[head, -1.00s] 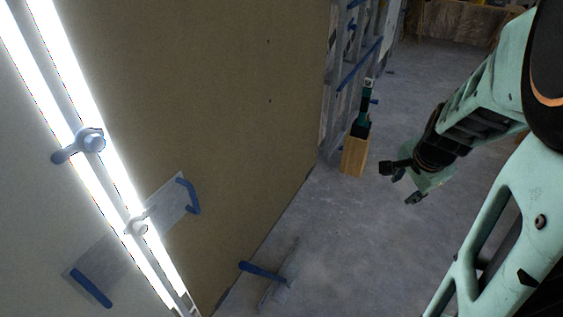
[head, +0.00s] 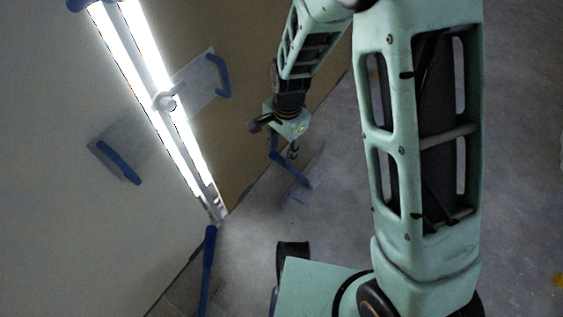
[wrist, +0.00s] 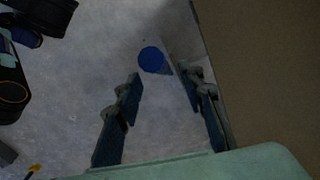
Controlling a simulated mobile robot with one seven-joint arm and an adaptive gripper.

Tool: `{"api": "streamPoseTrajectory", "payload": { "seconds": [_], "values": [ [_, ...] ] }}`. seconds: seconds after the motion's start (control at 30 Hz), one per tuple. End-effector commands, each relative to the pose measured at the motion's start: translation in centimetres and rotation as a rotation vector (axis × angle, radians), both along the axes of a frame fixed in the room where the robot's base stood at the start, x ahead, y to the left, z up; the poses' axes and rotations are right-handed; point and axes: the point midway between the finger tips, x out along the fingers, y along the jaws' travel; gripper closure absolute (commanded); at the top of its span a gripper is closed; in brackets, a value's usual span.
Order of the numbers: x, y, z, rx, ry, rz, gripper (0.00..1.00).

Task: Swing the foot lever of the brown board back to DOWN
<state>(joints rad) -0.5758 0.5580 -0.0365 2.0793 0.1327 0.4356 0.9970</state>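The brown board (head: 238,140) stands upright at the upper middle in the head view and fills the right side of the wrist view (wrist: 265,70). Its blue foot lever (head: 296,176) is at the board's foot, by a flat grey plate on the floor. In the wrist view the lever's round blue end (wrist: 151,60) shows ahead of the fingertips, with its shaft largely hidden behind it. My gripper (head: 286,150) is above the lever beside the board. In the wrist view my gripper (wrist: 160,85) is open, its fingers apart and nothing between them.
A pale board (head: 60,190) stands at the left, with another blue foot lever (head: 208,270) below it. A bright lamp strip (head: 150,90) and a clear plate with blue handles (head: 190,90) cross the seam. Concrete floor (head: 520,150) is open at the right.

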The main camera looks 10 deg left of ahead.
Motion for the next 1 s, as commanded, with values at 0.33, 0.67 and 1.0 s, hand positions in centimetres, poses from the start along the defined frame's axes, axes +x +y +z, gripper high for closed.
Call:
{"api": "streamPoseTrajectory", "payload": {
  "seconds": [0.33,0.67,1.0],
  "values": [
    [0.3,0.3,-6.3,-0.002,0.001,-0.002,0.64],
    [0.4,0.4,-7.4,0.0,-0.001,-0.001,0.64],
    [0.4,0.4,-7.3,0.0,-0.001,-0.001,0.87]
  ]
}}
